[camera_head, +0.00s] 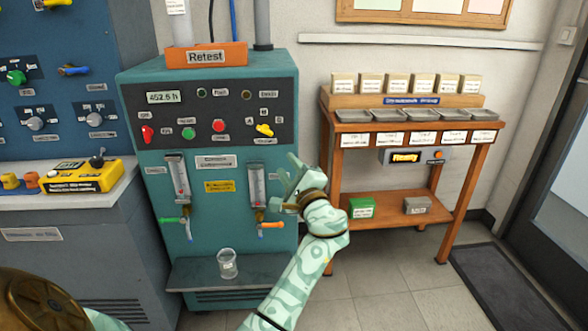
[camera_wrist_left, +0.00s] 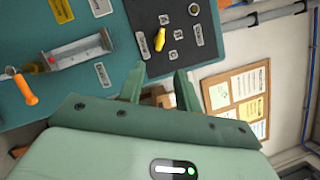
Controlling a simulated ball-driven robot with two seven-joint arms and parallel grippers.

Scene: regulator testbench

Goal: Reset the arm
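My left gripper (camera_head: 286,184) is at the right edge of the teal testbench (camera_head: 140,100), in front of its lower right front. In the left wrist view its two fingers (camera_wrist_left: 160,88) stand apart with nothing between them. The left forearm is patterned pale green and rises from the bottom of the head view. The yellow selector knob (camera_head: 265,130) is above and left of the gripper; it also shows in the left wrist view (camera_wrist_left: 160,40). The orange-handled valve (camera_head: 271,225) is just below and left of the gripper. My right gripper is in neither view.
A wooden rack (camera_head: 460,185) with trays and small boxes stands to the right. A dark mat (camera_head: 505,285) lies on open floor at the right.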

